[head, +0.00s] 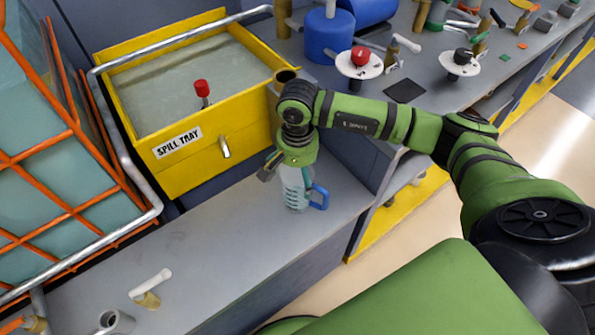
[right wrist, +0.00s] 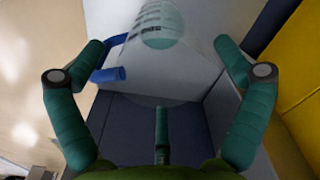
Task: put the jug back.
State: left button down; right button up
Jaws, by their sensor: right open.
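The clear jug (head: 297,188) with a blue handle (head: 320,197) appears to stand upright on the grey counter (head: 215,225), near its right end and in front of the yellow spill tray. My right gripper (head: 283,166) is at the jug's upper part and hides some of it. In the right wrist view the fingers of my right gripper (right wrist: 160,46) are spread wide, with the see-through jug (right wrist: 172,68) between and beyond them. The blue handle (right wrist: 108,74) shows beside the left finger there. I cannot tell whether a finger touches the jug. My left gripper is out of view.
The yellow spill tray (head: 182,170), holding liquid and a red-capped part (head: 201,87), stands behind the jug. An orange-barred frame (head: 75,130) and grey pipe are at left. A blue canister (head: 329,35) and red knob (head: 360,56) are on the back bench. The counter's middle is clear.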

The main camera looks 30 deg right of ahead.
jog(key=shift+r, duration=0.1)
jog(key=shift+r, duration=0.25)
notch_tip(320, 180, up, 12)
jog(key=b, duration=0.1)
jog(key=shift+f, duration=0.15)
